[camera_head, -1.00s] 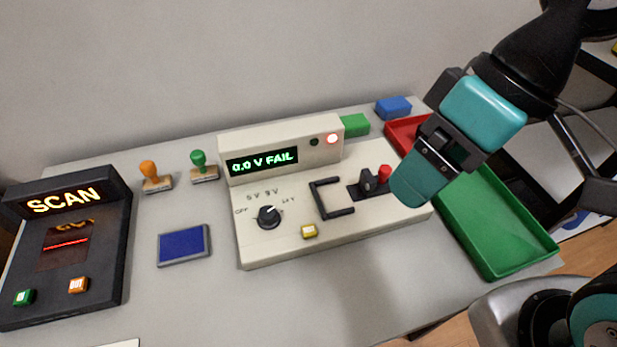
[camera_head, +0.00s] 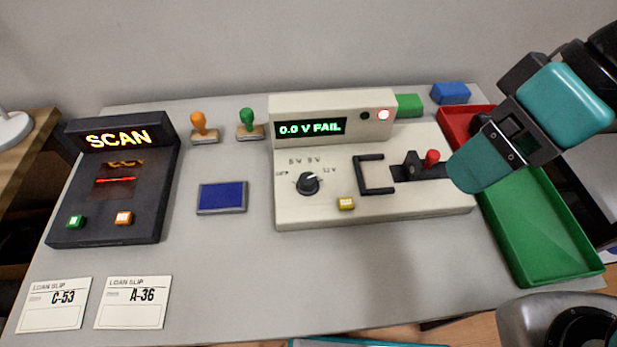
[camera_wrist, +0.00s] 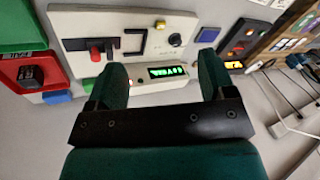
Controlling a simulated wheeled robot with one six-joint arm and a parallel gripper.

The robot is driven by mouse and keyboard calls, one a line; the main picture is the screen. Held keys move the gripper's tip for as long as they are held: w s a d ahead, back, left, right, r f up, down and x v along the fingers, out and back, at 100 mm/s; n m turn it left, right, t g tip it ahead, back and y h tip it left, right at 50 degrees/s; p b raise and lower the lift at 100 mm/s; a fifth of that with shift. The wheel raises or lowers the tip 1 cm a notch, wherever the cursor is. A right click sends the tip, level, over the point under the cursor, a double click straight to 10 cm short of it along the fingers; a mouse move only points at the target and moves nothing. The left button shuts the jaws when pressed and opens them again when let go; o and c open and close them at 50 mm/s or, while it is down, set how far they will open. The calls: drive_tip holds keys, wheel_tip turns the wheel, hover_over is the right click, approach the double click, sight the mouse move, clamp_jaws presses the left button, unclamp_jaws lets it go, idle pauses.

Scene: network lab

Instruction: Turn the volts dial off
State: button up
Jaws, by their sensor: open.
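The volts dial (camera_head: 308,183) is a round black knob with a white pointer mark on the cream tester (camera_head: 385,212). Printed labels around it read OFF at its left, 6 V and 9 V above, and 12 V at its right. The pointer looks aimed up and to the right, but its exact setting is hard to read. The tester's display (camera_head: 310,128) shows "0.0 V FAIL" in green. My gripper (camera_head: 470,165) hangs over the tester's right end, apart from the dial. In the wrist view my gripper (camera_wrist: 165,80) is open and empty, and the dial (camera_wrist: 175,40) shows beyond it.
A black lever with a red knob (camera_head: 432,157) and a black bracket (camera_head: 372,175) stand right of the dial. A yellow button (camera_head: 346,203) is below it. A blue pad (camera_head: 222,198), stamps and scanner (camera_head: 115,185) lie left. A green tray (camera_head: 545,235) stands right.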

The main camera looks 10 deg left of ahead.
drive_tip(key=w+a+m+p, duration=0.1)
drive_tip(key=w+a, duration=0.1)
drive_tip(key=w+a+r+m+h+p, duration=0.1)
drive_tip(key=w+a+p, duration=0.1)
drive_tip(key=w+a+r+m+p, duration=0.1)
drive_tip(key=w+a+p, duration=0.1)
drive_tip(key=shift+w+a+r+m+g+h, duration=0.2)
drive_tip(key=shift+w+m+g+h, duration=0.1)
drive_tip(key=shift+w+m+h, duration=0.1)
drive_tip(key=shift+c, duration=1.2)
drive_tip(key=m+h+p, duration=0.2)
drive_tip(key=m+p, duration=0.3)
hover_over(308, 178)
wheel_tip(308, 178, down, 4)
drive_tip(key=f, duration=0.1)
wheel_tip(308, 178, down, 17)
drive_tip(key=shift+r+p, duration=0.15)
drive_tip(key=shift+p, duration=0.3)
drive_tip(key=c, duration=0.9)
